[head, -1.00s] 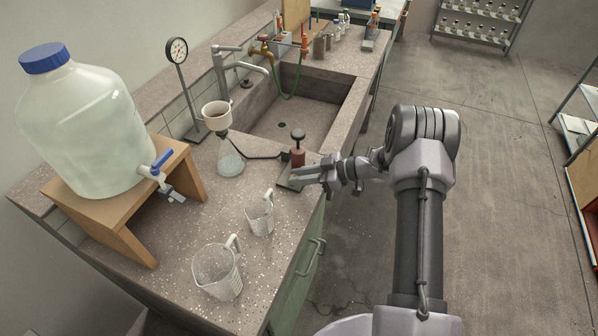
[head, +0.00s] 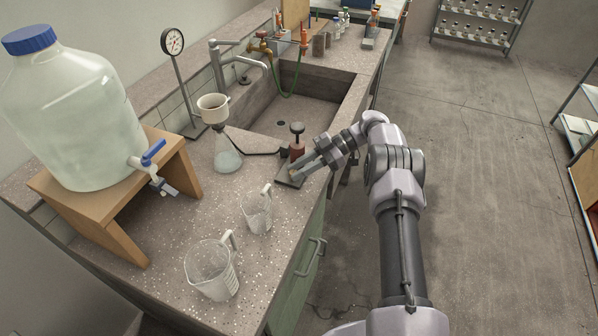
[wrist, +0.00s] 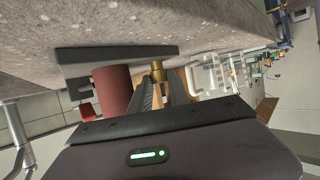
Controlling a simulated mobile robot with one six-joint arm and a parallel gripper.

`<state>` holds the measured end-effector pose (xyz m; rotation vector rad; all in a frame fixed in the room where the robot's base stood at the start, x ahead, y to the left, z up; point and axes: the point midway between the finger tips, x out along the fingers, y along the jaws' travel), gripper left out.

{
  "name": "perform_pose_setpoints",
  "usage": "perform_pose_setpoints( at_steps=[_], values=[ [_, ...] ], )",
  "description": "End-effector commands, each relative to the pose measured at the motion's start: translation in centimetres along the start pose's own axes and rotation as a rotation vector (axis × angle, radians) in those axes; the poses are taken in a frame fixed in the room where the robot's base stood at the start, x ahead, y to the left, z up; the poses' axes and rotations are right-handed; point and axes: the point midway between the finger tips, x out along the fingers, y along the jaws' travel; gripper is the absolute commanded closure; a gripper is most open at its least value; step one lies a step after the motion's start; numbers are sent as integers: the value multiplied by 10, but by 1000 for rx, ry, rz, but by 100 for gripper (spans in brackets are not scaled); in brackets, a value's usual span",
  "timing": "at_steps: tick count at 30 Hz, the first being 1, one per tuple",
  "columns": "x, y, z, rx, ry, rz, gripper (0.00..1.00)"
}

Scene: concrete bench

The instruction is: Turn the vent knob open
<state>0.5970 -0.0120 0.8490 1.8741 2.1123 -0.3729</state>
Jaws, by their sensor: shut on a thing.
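The hand pump is a dark red cylinder (head: 297,151) with a black top handle (head: 297,128), standing on a flat dark base plate (head: 287,181) at the bench's front edge. The wrist view shows the red cylinder (wrist: 113,88) and plate (wrist: 115,54) upside down. A small brass vent knob (wrist: 157,70) sticks out from the plate beside the cylinder. My gripper (head: 297,172) reaches in from the right, low over the plate. In the wrist view, its fingers (wrist: 162,88) are closed around the knob. The fingers largely hide the knob in the head view.
A dark hose runs from the pump to a flask (head: 227,155) with a white funnel (head: 213,106). Two clear measuring jugs (head: 213,269) (head: 257,210) stand nearer. A large bottle (head: 70,110) sits on a wooden stand at left. The sink (head: 305,100) lies behind the pump.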

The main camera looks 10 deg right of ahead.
Motion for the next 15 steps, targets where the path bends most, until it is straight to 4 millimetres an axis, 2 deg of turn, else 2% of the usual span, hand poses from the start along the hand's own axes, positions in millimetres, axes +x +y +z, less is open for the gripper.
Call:
perform_pose_setpoints(
  at_steps=[11,12,15],
  values=[
    [2,0,-1,-2,2,-7,100],
    [2,0,-1,-2,2,-7,77],
    [1,0,-1,-2,2,-6,57]
  ],
)
